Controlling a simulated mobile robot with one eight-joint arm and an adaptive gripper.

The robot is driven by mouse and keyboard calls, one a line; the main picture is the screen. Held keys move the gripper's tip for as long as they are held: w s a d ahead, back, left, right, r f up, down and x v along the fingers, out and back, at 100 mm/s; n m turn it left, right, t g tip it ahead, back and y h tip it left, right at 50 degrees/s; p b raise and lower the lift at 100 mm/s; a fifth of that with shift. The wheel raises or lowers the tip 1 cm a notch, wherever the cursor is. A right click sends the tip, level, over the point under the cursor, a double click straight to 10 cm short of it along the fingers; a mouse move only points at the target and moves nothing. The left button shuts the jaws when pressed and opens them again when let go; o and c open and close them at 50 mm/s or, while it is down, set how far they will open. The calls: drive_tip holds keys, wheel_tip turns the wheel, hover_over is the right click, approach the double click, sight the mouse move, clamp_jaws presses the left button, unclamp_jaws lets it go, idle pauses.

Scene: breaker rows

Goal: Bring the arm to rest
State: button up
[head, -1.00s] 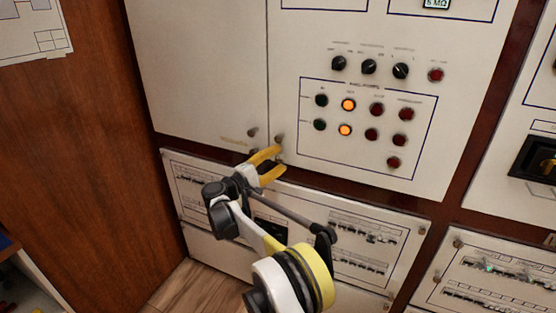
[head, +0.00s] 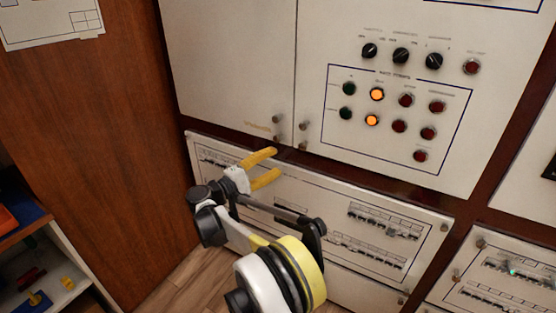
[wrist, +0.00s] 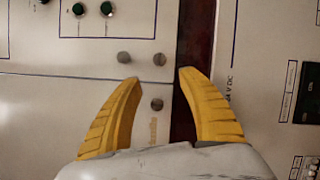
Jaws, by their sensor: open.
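My gripper (head: 275,165) has two yellow fingers, spread apart with nothing between them. In the head view it is in front of the upper edge of the lower breaker panel (head: 408,277), just below the small knobs of the upper cabinet. In the wrist view the open fingers (wrist: 158,75) frame a small round knob (wrist: 157,104) and a strip of dark red frame. I cannot tell whether the fingertips touch anything. My arm reaches up from the bottom of the head view, bent at its joints.
The upper cabinet (head: 235,60) carries black rotary knobs, red and green buttons and two lit orange lamps (head: 377,94). A wooden side wall (head: 100,130) stands at left. A shelf (head: 50,262) with small coloured items is at lower left. Wood floor shows below.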

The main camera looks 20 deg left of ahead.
idle(0.3)
drive_tip(key=w+d+r+m+g, duration=0.1)
drive_tip(key=w+d+r+g, duration=0.2)
drive_tip(key=d, duration=0.4)
drive_tip(key=w+d+r+m+g, duration=0.1)
drive_tip(key=w+d+r, duration=0.25)
drive_tip(key=d, duration=0.35)
drive_tip(key=s+d+r+m+g+y, duration=0.1)
drive_tip(key=s+d+r+m+g, duration=0.15)
drive_tip(key=d, duration=0.75)
drive_tip(key=s+d+r+m+g+y, duration=0.1)
drive_tip(key=s+d+r, duration=0.15)
drive_tip(key=d, duration=0.75)
drive_tip(key=s+d+m+g+y, duration=0.3)
drive_tip(key=s+d+m, duration=0.1)
drive_tip(key=s+d, duration=0.95)
drive_tip(key=s+d+f+m+y, duration=0.1)
drive_tip(key=s+d+f+m, duration=0.1)
drive_tip(key=s, duration=0.7)
drive_tip(key=s+d+f+m+y, duration=0.2)
drive_tip(key=s+d+f+m, duration=0.1)
drive_tip(key=s, duration=0.6)
drive_tip(key=shift+d+f+m+t, duration=0.2)
drive_tip(key=shift+f+m+t, duration=0.15)
drive_tip(key=shift+f, duration=0.45)
